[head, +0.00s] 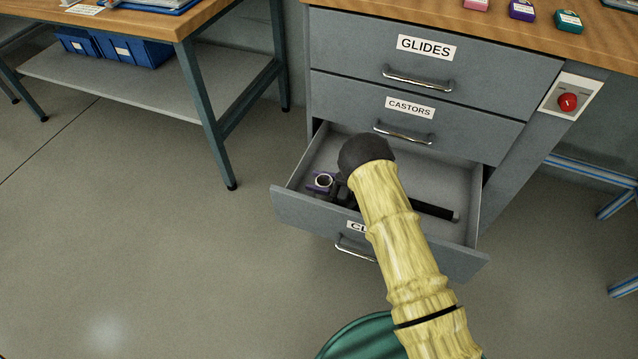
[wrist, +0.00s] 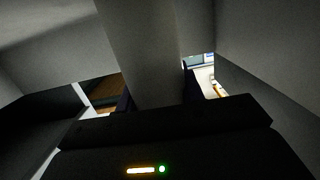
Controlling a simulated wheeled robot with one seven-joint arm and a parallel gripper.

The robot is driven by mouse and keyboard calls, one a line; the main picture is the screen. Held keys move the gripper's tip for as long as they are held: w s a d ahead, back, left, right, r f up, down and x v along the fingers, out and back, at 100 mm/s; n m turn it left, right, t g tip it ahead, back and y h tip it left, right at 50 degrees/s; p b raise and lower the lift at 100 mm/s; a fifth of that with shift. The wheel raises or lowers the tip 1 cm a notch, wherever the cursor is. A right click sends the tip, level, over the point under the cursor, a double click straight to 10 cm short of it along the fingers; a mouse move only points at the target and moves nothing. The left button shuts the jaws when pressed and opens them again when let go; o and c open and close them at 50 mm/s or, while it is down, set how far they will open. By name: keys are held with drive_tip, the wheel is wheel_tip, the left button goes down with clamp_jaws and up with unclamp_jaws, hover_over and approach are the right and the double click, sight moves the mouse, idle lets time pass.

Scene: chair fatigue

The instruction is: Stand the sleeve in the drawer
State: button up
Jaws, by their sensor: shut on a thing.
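The bottom drawer (head: 448,180) stands open under the two closed ones. My gripper (head: 323,183) is inside it near the left side, shut on the sleeve. In the wrist view the sleeve (wrist: 142,50) is a grey cylinder between my dark fingers (wrist: 157,92). Its lower end is hidden, so I cannot tell whether it touches the drawer floor. My wrist and forearm cover the drawer's middle.
A black bar (head: 436,210) lies in the drawer at the right, partly behind my arm. Closed drawers labelled GLIDES (head: 430,68) and CASTORS (head: 415,118) sit above. A bench (head: 150,25) with blue bins (head: 115,48) stands left. The drawer's right rear floor is clear.

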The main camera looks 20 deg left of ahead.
drive_tip(key=o, duration=1)
drive_tip(key=shift+r, duration=0.1)
drive_tip(key=shift+d+r, duration=0.1)
drive_tip(key=shift+d, duration=0.05)
drive_tip(key=d+p, duration=0.1)
drive_tip(key=d, duration=0.2)
drive_tip(key=d+r+p, duration=0.1)
drive_tip(key=d, duration=0.3)
drive_tip(key=d+p, duration=0.2)
drive_tip(key=d, duration=0.2)
drive_tip(key=shift+s+d+r, duration=0.25)
drive_tip(key=shift+s+r, duration=0.05)
drive_tip(key=shift+s, duration=0.1)
